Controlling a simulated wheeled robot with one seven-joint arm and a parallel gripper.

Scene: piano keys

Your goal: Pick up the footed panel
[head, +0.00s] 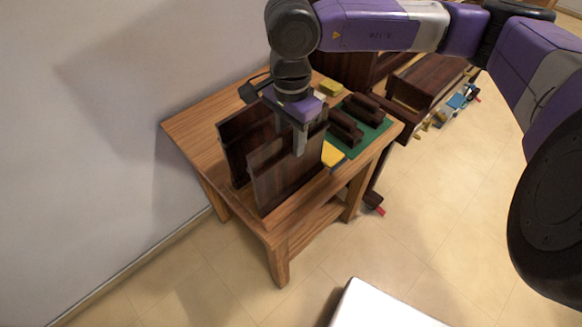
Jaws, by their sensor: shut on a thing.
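Two dark brown wooden panels stand upright and roughly parallel on a small wooden table. My gripper (291,139) points down from above and is shut on the top edge of the nearer panel (279,183), toward its right end. One finger shows in front of this panel, and the other is partly hidden behind it. The farther panel (233,145) stands just behind, partly covered by the nearer one. I cannot make out feet on either panel, so I cannot tell by its shape which is the footed one. The nearer panel's lower edge appears at the tabletop.
The wooden table (196,119) stands beside the grey wall. A green mat (373,137) with dark brown blocks (345,127), a yellow piece (333,155) and another yellow piece (331,87) lie right of the panels. Dark wooden furniture (428,82) stands behind at right. The tabletop's left corner is bare.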

